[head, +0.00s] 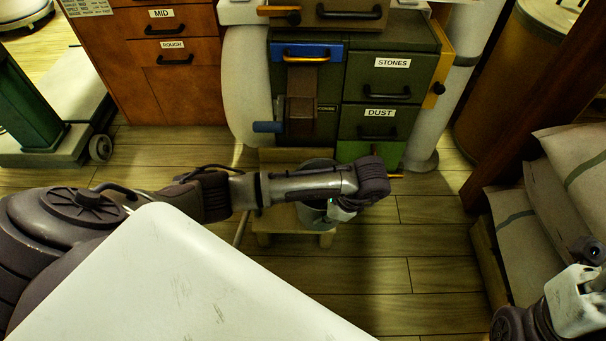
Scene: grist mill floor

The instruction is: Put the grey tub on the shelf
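A grey tub (313,217) stands on a low wooden stool (287,239) in front of the green cabinet. My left arm crosses over it and hides most of it. My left gripper (342,213) points down at the tub's right side, and its fingers are mostly hidden by my own wrist. I cannot tell whether it grips the tub. My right gripper (585,265) is partly in view at the right edge, near the sacks, and its fingers are not clear. I cannot pick out a shelf for certain.
A green cabinet (390,90) with drawers labelled STONES and DUST stands behind the stool. An orange-brown drawer unit (180,85) is at the back left. Pale sacks (515,225) lie at the right. The plank floor (430,265) right of the stool is clear.

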